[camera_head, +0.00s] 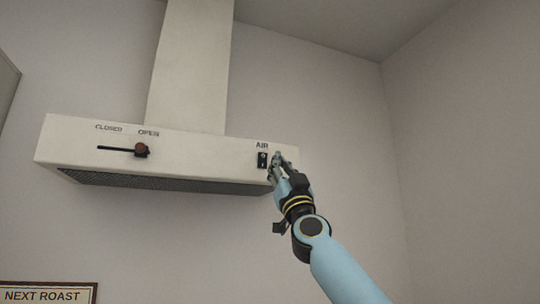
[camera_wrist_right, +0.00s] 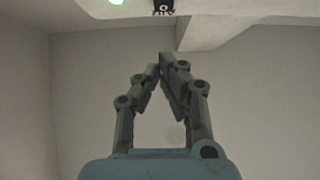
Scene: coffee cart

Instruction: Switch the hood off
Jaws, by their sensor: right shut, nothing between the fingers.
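The white hood (camera_head: 90,145) hangs on the wall. Its small black rocker switch (camera_head: 262,160), under the label AIR, is at the right end of its front face. My right gripper (camera_head: 276,157) is shut and empty, with its fingertips just right of the switch. I cannot tell from this view whether they touch the hood. In the right wrist view the gripper (camera_wrist_right: 164,62) shows its fingertips together, the switch (camera_wrist_right: 163,7) is cut by the top edge, and a green light (camera_wrist_right: 116,2) glows beside it. My left gripper is out of view.
A slider with a dark red knob (camera_head: 141,150) sits at the OPEN end of its slot on the hood's left. A duct (camera_head: 190,65) rises above. A NEXT ROAST sign (camera_head: 45,295) is at the lower left. The wall right of the hood is clear.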

